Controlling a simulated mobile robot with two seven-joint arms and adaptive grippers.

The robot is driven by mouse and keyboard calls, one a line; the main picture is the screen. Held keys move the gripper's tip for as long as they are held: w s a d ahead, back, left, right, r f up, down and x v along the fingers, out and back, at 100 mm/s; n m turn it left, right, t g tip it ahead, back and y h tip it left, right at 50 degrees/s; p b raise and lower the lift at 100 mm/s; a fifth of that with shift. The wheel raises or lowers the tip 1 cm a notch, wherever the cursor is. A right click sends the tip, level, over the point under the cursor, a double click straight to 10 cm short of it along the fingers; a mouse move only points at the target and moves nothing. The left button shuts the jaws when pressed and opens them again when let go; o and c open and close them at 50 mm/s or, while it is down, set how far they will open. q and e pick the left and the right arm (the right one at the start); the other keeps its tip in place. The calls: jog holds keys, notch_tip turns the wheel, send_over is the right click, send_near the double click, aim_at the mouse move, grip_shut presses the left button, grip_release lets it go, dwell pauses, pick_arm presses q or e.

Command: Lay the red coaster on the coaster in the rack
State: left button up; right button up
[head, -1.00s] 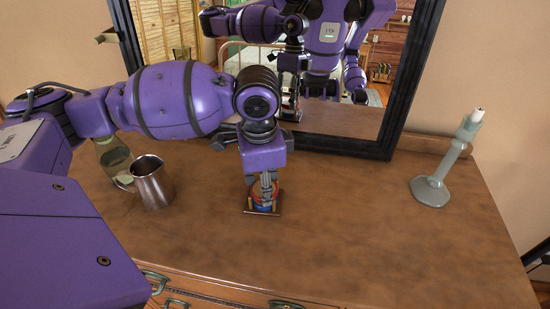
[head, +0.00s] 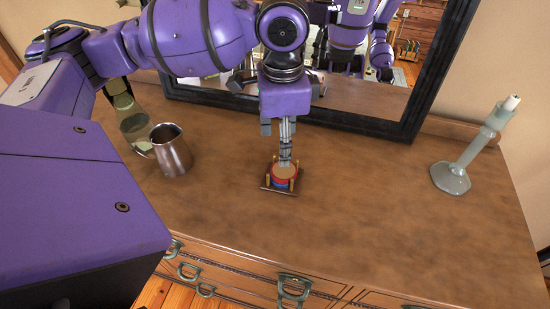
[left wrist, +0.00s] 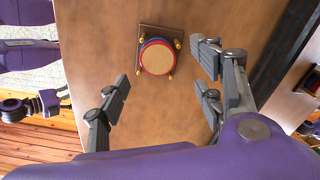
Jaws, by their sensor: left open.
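The rack (head: 266,188) is a small dark wooden base with short light posts, standing on the dresser top. In it the red coaster (head: 285,171), with a tan top face, lies on a blue coaster (head: 284,184). In the left wrist view the red coaster (left wrist: 157,59) lies between the posts, with the blue coaster's edge (left wrist: 149,42) showing along one side. My left gripper (head: 286,160) is above the stack, pointing down. In the left wrist view it is open and empty (left wrist: 163,72). My right gripper (left wrist: 52,102) shows small at the left of that view.
A metal pitcher (head: 171,152) and a greenish glass vessel (head: 133,122) stand left of the rack. A pale candlestick (head: 453,174) stands at the right. A dark-framed mirror (head: 390,127) stands behind. The dresser top (head: 370,215) right of the rack is clear.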

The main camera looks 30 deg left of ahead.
pick_arm(q)
notch_tip(320, 180, up, 5)
jog(key=shift+f, duration=0.1)
jog(key=shift+f, duration=0.1)
dwell(0.6)
